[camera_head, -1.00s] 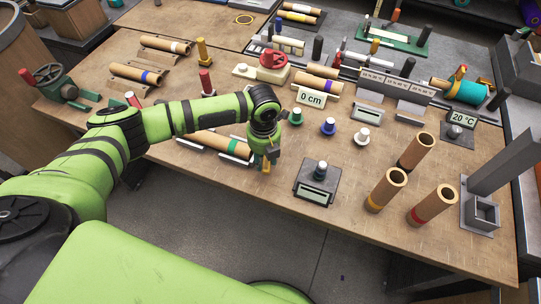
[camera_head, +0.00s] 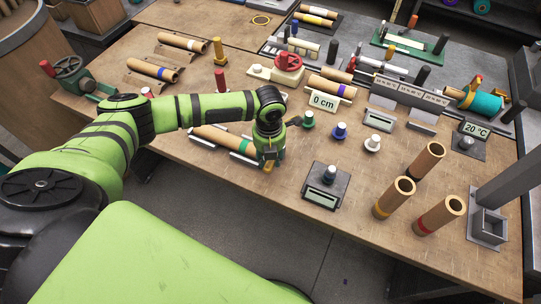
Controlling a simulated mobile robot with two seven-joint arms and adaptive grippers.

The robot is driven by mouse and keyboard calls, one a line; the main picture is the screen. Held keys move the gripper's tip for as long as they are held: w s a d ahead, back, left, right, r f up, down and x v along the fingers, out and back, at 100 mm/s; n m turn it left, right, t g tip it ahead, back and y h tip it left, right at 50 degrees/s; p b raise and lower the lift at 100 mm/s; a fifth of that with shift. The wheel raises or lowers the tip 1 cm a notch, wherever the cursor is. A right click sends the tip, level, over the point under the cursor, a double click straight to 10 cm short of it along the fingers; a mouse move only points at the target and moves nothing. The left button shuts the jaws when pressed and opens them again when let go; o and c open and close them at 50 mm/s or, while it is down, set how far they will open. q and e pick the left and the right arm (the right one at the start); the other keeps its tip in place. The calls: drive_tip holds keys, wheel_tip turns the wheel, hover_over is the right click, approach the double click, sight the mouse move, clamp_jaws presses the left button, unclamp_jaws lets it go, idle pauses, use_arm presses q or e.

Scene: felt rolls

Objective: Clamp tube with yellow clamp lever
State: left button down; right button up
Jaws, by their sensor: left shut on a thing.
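A brown cardboard tube (camera_head: 209,134) with a green band lies in a grey cradle (camera_head: 243,159) near the table's front edge. My left gripper (camera_head: 268,160) points down at the tube's right end. It is shut on a small yellow piece (camera_head: 268,168), which looks like the yellow clamp lever. Its fingers and wrist hide most of that piece and the tube's right end, so I cannot tell whether the lever presses on the tube. Another yellow lever-like post (camera_head: 218,50) stands farther back. My right gripper is not in view.
A black device with a display (camera_head: 326,186) sits just right of my left gripper. A "0 cm" sign (camera_head: 323,101) and small coloured knobs stand behind. A red-wheeled device (camera_head: 288,68) stands farther back.

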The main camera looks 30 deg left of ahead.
use_arm(q)
drive_tip(key=c, duration=0.8)
unclamp_jaws()
wheel_tip(320, 180, up, 12)
drive_tip(key=shift+f, duration=0.1)
